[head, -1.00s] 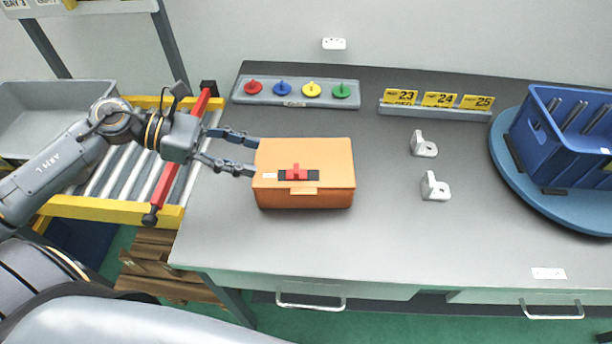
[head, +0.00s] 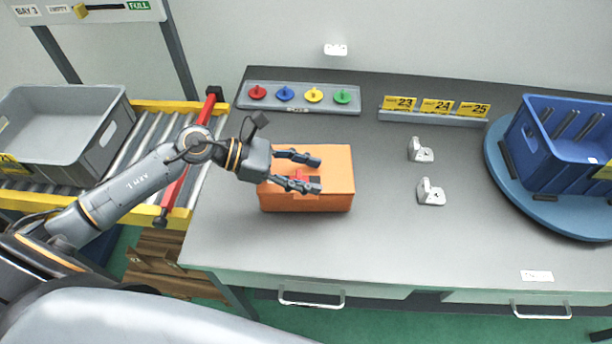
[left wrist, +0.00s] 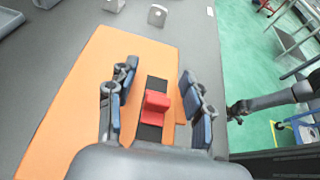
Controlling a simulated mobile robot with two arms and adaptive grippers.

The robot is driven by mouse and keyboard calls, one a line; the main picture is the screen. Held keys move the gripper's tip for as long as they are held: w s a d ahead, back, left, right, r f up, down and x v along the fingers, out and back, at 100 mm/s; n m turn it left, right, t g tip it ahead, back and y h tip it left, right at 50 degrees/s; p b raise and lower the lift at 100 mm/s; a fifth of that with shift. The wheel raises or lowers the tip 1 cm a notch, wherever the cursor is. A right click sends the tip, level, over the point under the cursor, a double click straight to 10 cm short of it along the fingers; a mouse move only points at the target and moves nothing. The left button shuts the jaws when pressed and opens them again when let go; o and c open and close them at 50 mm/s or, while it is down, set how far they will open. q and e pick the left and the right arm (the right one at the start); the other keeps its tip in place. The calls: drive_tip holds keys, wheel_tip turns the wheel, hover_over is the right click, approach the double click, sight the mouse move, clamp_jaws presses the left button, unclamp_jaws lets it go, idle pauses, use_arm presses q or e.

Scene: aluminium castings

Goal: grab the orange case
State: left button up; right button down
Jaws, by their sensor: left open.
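The orange case (head: 335,163) sits closed on the grey table, left of centre in the head view. On its lid is a red handle on a black strip, seen clearly in the left wrist view, where the case (left wrist: 75,95) fills the left and middle. My left gripper (head: 318,175) is open above the lid. In the left wrist view its fingers (left wrist: 158,100) lie either side of the red handle (left wrist: 154,104), apart from it. The gripper covers part of the handle in the head view. My right gripper does not show in the head view.
A tray of coloured knobs (head: 298,97) lies behind the case. Two white brackets (head: 430,192) stand to its right, and a blue crate (head: 545,165) sits on a round blue turntable (head: 510,185) farther right. A roller conveyor with a grey bin (head: 60,150) is at the left.

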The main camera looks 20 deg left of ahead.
use_arm(q)
drive_tip(key=shift+w+d+f, duration=0.15)
drive_tip(key=shift+d+f, duration=0.05)
drive_tip(key=shift+d, duration=0.2)
drive_tip(key=shift+c, duration=0.2)
clamp_jaws()
